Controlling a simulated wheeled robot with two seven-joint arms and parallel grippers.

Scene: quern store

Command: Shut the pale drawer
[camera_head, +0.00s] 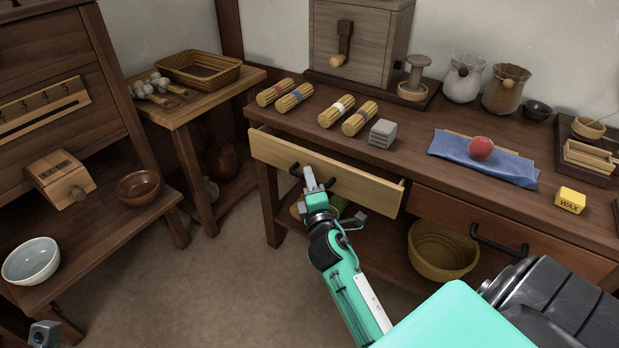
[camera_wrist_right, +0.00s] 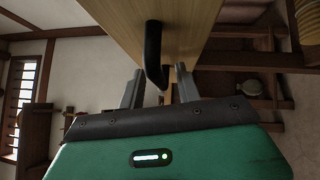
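The pale drawer (camera_head: 362,186) is pulled partly out of the dark bench, left of a shut reddish drawer. Its front carries a black bar handle (camera_head: 343,182). The drawer's pale front (camera_wrist_right: 190,25) and the black handle (camera_wrist_right: 153,55) also show in the right wrist view. My right gripper (camera_head: 309,178) is at the handle in front of the drawer. In the wrist view its two fingers (camera_wrist_right: 158,88) stand apart, with the handle's end between them and gaps beside it. A small grey part at the head view's bottom left edge may be my left gripper; its fingers are unclear.
The reddish drawer (camera_head: 510,232) has its own black handle. A woven basket (camera_head: 440,252) sits on the lower shelf. Bundles (camera_head: 361,118), a grey block (camera_head: 382,133) and a blue cloth (camera_head: 484,158) lie on the benchtop. The floor (camera_head: 230,285) at left is clear.

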